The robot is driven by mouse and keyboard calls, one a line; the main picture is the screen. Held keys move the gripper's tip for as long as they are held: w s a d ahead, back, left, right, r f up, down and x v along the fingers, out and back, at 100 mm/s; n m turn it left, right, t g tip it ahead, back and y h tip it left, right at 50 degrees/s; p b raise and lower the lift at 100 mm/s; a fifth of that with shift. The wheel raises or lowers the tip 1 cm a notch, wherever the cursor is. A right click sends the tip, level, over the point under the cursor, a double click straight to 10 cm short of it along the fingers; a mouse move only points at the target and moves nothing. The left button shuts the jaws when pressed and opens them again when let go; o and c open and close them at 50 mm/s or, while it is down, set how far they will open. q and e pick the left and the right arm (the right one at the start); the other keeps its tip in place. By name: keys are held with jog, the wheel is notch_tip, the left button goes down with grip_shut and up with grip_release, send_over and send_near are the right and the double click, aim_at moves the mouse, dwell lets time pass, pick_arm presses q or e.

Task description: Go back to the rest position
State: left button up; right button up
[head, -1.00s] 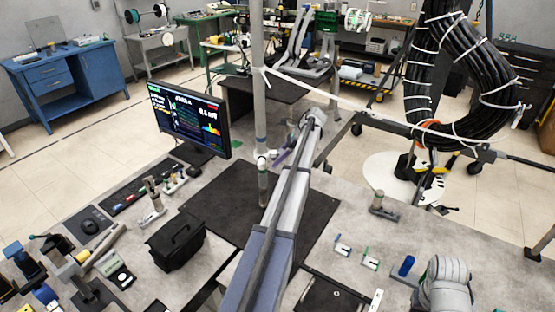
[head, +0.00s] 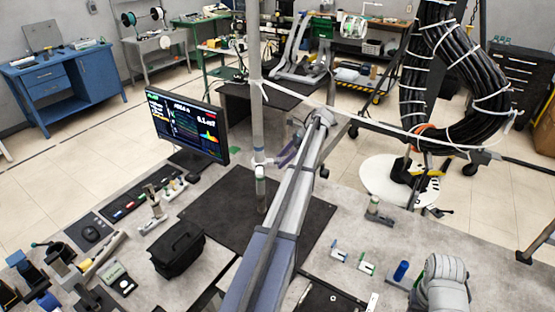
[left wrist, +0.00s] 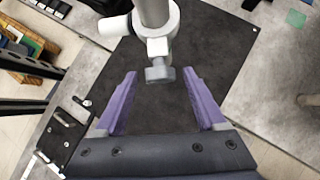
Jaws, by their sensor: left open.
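My left gripper (head: 288,150) shows purple fingers at the end of my arm, just right of the grey upright pole (head: 258,110) in the head view. In the left wrist view the left gripper (left wrist: 159,74) is open, with nothing held between its fingers. The pole's clamp and round grey end (left wrist: 160,73) show between and beyond the fingers. I cannot tell the exact depth gap, but no contact is visible. A black cable coil (head: 410,85), bound with white ties, hangs at the upper right of the head view. My right gripper is not in view.
A dark mat (head: 215,205) lies on the grey bench below my arm. A monitor (head: 188,128), a black bag (head: 177,248) and small tools stand to the left. Small blue and green clips (head: 367,264) lie to the right. A white line crosses behind my gripper to the coil.

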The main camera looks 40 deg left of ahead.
pick_arm(q)
jog(key=p+v, duration=0.1)
jog(key=v, duration=0.1)
jog(key=shift+w+d+r, duration=0.1)
jog(key=shift+d+r, duration=0.05)
jog(key=shift+r, duration=0.1)
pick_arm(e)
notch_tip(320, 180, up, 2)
pick_arm(q)
jog(key=s+d+f+n+t+h+b, duration=0.1)
jog(key=s+d+f+t+b, duration=0.3)
jog(key=d, duration=1.1)
jog(key=s+d+f+n+b, duration=0.2)
jog(key=s+d+f, duration=0.4)
jog(key=d, duration=0.9)
jog(key=s+d+f+n+h+b, duration=0.1)
jog(key=s+d+f+b, duration=0.1)
jog(key=s+d, duration=0.7)
jog(key=s+d+f+n+t+h+b, duration=0.1)
jog(key=s+d+f+n+h+b, duration=0.1)
jog(key=s+d, duration=0.7)
notch_tip(320, 180, down, 2)
jog(key=shift+s+d+f+b, duration=0.1)
jog(key=shift+s+d+b, duration=0.3)
jog(key=shift+d+b, duration=0.25)
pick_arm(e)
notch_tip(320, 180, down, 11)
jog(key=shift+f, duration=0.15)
